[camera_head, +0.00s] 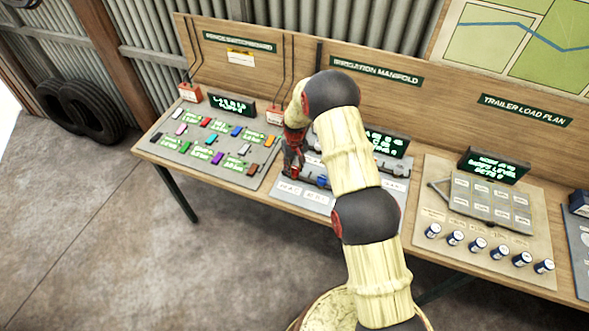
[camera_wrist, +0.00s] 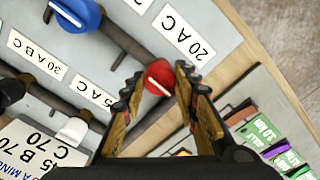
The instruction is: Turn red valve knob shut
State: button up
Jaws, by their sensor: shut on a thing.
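The red valve knob (camera_wrist: 160,72) shows in the wrist view, round, with a white bar across its face. It sits on a dark pipe on the grey manifold board (camera_wrist: 217,35). My gripper (camera_wrist: 159,83) has a finger on each side of the knob and is shut on it. In the head view my gripper (camera_head: 293,168) reaches down to the left part of the irrigation manifold panel.
A blue knob (camera_wrist: 75,12) and a white knob (camera_wrist: 75,130) sit on the same board, among labels such as "20 A C". The switchboard panel (camera_head: 177,157) with coloured blocks is to the left. A panel with several cans (camera_head: 478,244) is to the right.

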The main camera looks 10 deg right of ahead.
jog(key=m+b, duration=0.3)
jog(key=m, duration=0.1)
jog(key=shift+f, duration=0.1)
jog(key=m+b, duration=0.2)
jog(key=m, duration=0.2)
jog(key=shift+m+b, duration=0.35)
jog(key=shift+m, duration=0.05)
jog(key=m+b, duration=0.1)
jog(key=m, duration=0.3)
jog(key=shift+m+b, duration=0.3)
jog(key=shift+b, duration=0.05)
jog(key=shift+w+m+b, duration=0.1)
jog(key=shift+m+b, duration=0.4)
jog(key=shift+m, duration=1.5)
jog(key=o, duration=1.2)
jog(key=shift+c, duration=0.2)
